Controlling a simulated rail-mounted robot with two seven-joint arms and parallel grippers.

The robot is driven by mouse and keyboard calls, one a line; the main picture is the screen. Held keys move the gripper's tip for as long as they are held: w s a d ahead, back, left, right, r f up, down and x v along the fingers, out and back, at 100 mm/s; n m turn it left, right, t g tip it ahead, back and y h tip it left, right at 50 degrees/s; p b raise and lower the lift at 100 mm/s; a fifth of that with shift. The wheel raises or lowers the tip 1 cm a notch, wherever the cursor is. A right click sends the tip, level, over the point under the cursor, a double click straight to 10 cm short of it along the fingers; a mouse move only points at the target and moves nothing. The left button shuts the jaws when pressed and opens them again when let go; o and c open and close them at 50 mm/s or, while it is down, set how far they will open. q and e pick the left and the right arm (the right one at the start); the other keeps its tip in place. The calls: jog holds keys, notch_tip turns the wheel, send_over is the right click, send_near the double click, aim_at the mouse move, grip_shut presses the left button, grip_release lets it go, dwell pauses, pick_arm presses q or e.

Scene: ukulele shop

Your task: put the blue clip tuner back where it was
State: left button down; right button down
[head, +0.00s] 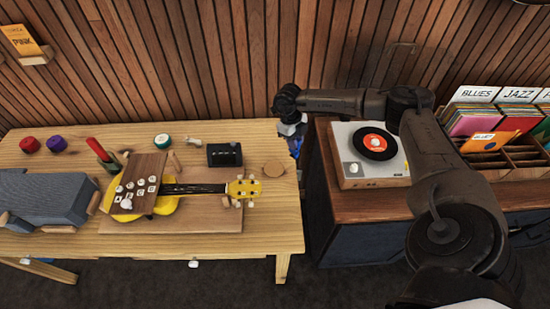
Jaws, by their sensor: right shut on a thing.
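My right gripper (291,127) hangs down at the right end of the wooden workbench, above the gap between it and the record cabinet. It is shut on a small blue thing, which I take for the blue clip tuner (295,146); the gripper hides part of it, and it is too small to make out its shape. A yellow ukulele (166,204) lies on a wooden board (160,223) on the workbench (255,234), its headstock (243,188) pointing right. My left gripper is not in view.
A black box (224,154) and a round wooden disc (274,168) lie near the ukulele's head.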

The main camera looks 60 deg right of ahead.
jog(key=shift+w+a+f+b, duration=0.15)
jog(key=shift+w+a+f, duration=0.45)
jog(key=shift+w+f, duration=0.65)
jog(key=shift+w+a+f+b, duration=0.1)
jog(key=shift+w+a+f, duration=0.7)
jog(key=shift+f, duration=0.75)
jog(key=shift+w+a+f+b, duration=0.15)
jog(key=shift+w+a+f, duration=0.3)
jog(key=shift+w+f, duration=0.9)
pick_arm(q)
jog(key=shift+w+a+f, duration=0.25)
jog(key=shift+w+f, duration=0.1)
pick_arm(e)
jog(key=shift+s, duration=0.1)
jog(key=shift+d, duration=0.1)
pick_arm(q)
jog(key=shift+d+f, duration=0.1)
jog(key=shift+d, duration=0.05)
pick_arm(e)
jog(key=shift+f, duration=0.1)
jog(key=shift+f, duration=0.15)
jog(key=c, duration=1)
grip_release()
